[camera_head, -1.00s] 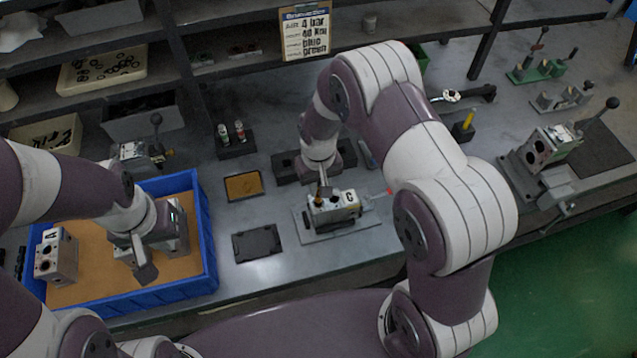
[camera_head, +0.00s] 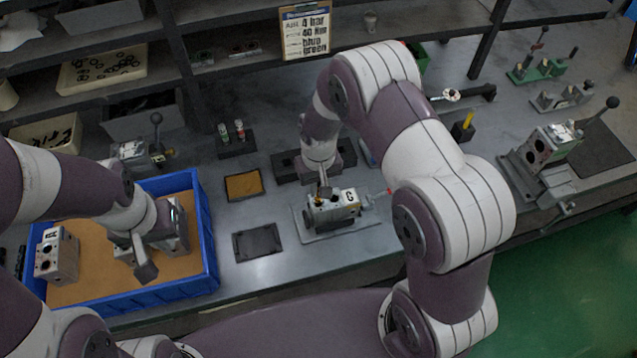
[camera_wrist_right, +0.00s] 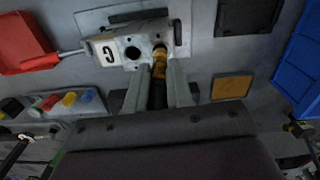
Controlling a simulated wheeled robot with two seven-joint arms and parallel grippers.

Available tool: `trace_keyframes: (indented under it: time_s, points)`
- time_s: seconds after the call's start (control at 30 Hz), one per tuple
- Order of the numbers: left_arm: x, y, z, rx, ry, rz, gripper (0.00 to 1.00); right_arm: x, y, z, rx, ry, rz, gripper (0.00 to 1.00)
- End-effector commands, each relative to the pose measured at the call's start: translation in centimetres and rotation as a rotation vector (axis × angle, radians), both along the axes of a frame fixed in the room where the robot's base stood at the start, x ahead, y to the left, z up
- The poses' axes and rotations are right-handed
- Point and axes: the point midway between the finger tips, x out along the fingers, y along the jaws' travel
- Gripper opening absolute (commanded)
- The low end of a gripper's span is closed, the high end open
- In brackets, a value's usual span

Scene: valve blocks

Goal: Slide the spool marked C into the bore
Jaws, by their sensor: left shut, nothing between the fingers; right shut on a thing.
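The valve block (camera_head: 345,208) with a letter label, which looks like C, stands on a grey plate in the middle of the bench. It also shows in the right wrist view (camera_wrist_right: 118,50), with one open dark bore beside the spool. My right gripper (camera_wrist_right: 160,82) is shut on a brass-and-black spool (camera_wrist_right: 159,66). The spool's far end is at the block's second bore; how deep it sits I cannot tell. The right gripper also shows above the block in the head view (camera_head: 321,188). My left gripper (camera_head: 146,268) is shut and empty over the blue tray.
The blue tray (camera_head: 208,245) holds several valve blocks, one (camera_head: 57,255) at its left. A dark flat pad (camera_head: 257,243) lies between tray and plate. A red bin (camera_wrist_right: 25,45) is beside the block in the wrist view. Another valve block (camera_head: 545,145) stands at the right.

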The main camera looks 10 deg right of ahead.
Motion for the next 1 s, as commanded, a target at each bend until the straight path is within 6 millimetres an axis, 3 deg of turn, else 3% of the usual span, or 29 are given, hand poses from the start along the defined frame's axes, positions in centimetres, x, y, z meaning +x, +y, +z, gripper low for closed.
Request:
trace_keyframes:
  time_s: [1.0]
  points:
    - [0.0, 0.0, -1.9, 0.0, 0.0, 0.0, 0.0, 0.0, 0.0, -2.6, 0.0, -0.001, 0.0, 0.0]
